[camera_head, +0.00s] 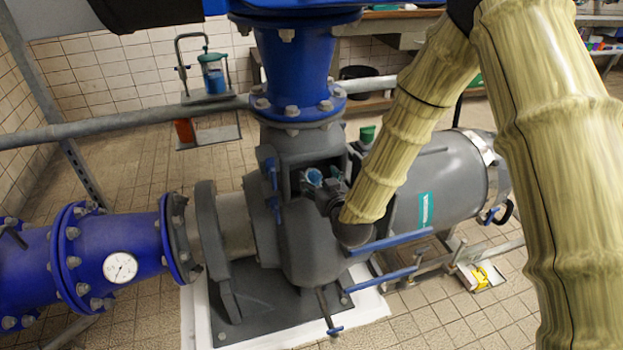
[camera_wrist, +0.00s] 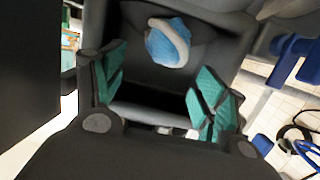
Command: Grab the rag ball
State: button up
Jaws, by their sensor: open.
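The rag ball (camera_wrist: 168,43) is a blue and white crumpled lump. In the wrist view it lies in a grey recess of the pump, ahead of my gripper and between the lines of its fingers. It also shows in the head view (camera_head: 314,177) as a small blue patch in the opening of the pump body. My gripper (camera_wrist: 157,92) is open, with green pads on both fingers, and nothing is between them. The ball is apart from the pads. In the head view my gripper (camera_head: 332,196) is at the pump opening, just right of the ball.
The grey pump housing (camera_head: 318,243) surrounds the recess closely. Blue handles (camera_head: 390,240) stick out below my wrist. A blue pipe (camera_head: 293,65) rises above the opening, and a grey motor (camera_head: 440,185) stands to the right.

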aim_at(313, 173)
jog(key=shift+x, duration=2.8)
jog(key=shift+a, duration=0.15)
jog(key=c, duration=1.1)
